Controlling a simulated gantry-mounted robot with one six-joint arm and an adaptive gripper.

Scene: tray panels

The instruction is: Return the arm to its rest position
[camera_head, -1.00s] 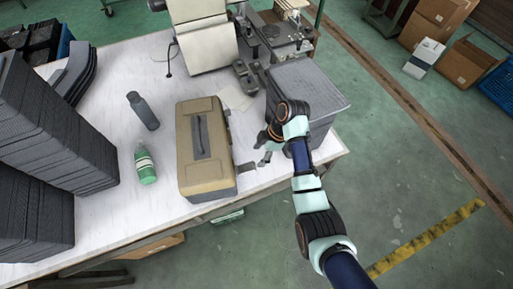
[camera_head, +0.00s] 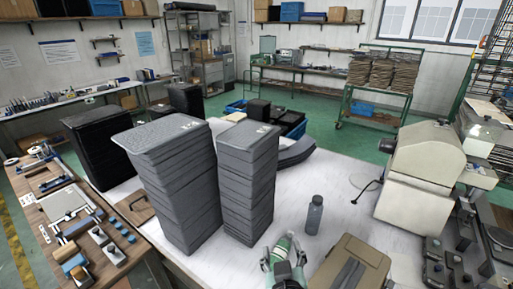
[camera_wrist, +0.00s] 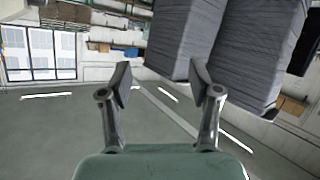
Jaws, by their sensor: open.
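My gripper (camera_head: 283,260) shows at the bottom edge of the head view, left of the tan toolbox (camera_head: 350,268). Most of my arm is out of that view. In the wrist view my gripper (camera_wrist: 160,80) has its two fingers wide apart with nothing between them. Beyond the fingers, at the upper right, are the tall stacks of grey tray panels (camera_wrist: 238,50). The same stacks (camera_head: 180,195) stand on the white table in the head view. A green shape at my gripper may be the green bottle; I cannot tell clearly.
A dark grey bottle (camera_head: 314,214) stands upright behind the toolbox. A cream machine (camera_head: 420,175) stands at the right. A wooden workbench (camera_head: 80,225) with tools is at the left. Bare white table (camera_head: 335,185) lies around the bottle.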

